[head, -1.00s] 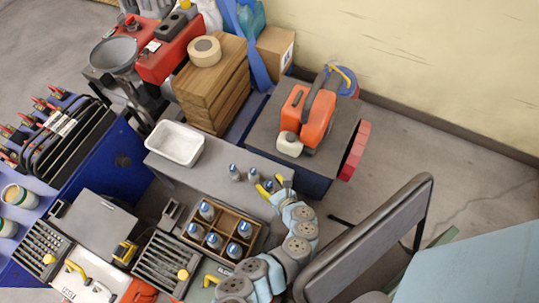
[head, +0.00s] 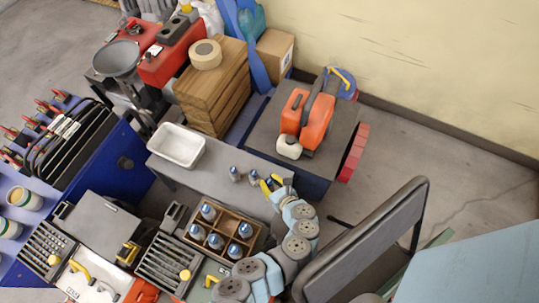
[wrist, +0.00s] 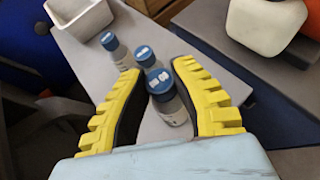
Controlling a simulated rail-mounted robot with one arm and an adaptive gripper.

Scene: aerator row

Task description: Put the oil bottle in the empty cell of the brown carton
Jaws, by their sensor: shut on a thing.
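Three grey oil bottles with blue caps stand in a row on the grey bench. The left one (head: 235,173) and middle one (head: 253,176) are free; both also show in the wrist view, beyond the fingers. My gripper (wrist: 168,100) has its yellow fingers shut on the nearest bottle (wrist: 162,85), at the right end of the row. That bottle appears upright and still at bench level. The brown carton (head: 258,240) is in front, left of my arm. Several blue-capped bottles fill its cells, and the back middle cell (head: 227,223) looks empty.
A white tray (head: 178,145) sits on the bench left of the bottles. An orange machine with a white cap (head: 308,120) stands behind my gripper. Slotted grey trays (head: 170,262) lie left of the carton. A dark chair back (head: 370,240) is right of my arm.

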